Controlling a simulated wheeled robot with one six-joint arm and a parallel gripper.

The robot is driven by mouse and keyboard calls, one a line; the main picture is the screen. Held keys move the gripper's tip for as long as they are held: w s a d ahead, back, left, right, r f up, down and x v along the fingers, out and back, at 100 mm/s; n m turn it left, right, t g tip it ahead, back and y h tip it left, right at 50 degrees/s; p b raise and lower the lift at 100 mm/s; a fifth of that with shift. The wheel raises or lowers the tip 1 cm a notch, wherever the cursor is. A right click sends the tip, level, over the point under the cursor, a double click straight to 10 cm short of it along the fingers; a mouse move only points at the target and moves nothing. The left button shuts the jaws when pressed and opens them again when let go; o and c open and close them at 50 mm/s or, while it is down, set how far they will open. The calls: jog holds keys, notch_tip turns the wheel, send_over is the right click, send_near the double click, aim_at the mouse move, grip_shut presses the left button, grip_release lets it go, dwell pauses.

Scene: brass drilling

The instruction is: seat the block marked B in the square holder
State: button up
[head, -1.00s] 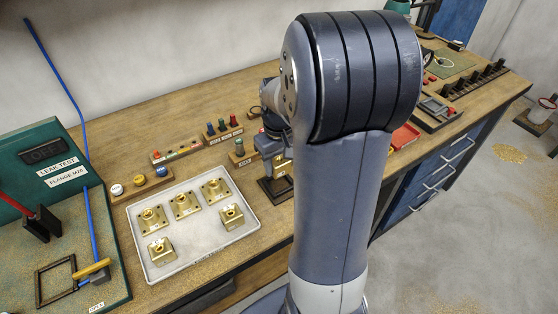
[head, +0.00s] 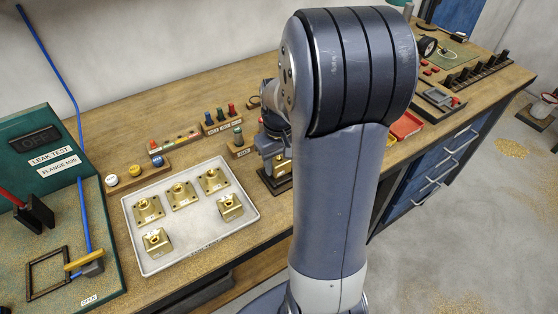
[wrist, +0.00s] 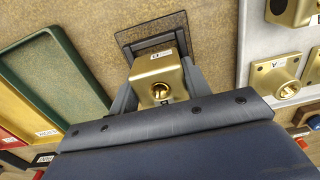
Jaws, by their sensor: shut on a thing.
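My gripper (wrist: 156,68) is shut on a brass block (wrist: 158,82) with a threaded hole and small white labels, whose letter is too small to read. The block also shows in the head view (head: 283,165), partly hidden by my arm. The square holder (wrist: 152,22), a dark square frame on a dark plate, lies just beyond the block in the wrist view. The block covers part of it. In the head view the holder's dark base (head: 274,184) shows below the gripper. I cannot tell whether block and holder touch.
A white tray (head: 250,222) with several brass pieces stands left of the holder in the head view. Small racks with coloured knobs (head: 222,122) stand behind. A green tray (wrist: 50,70) and a yellow one (wrist: 22,112) lie left in the wrist view.

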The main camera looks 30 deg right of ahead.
jog(key=shift+f+b, duration=0.35)
jog(key=shift+f, duration=0.2)
dwell(1.4)
jog(key=o, duration=1.9)
jog(key=shift+r+p, duration=3)
jog(key=shift+r, duration=0.55)
jog(key=shift+f, duration=0.25)
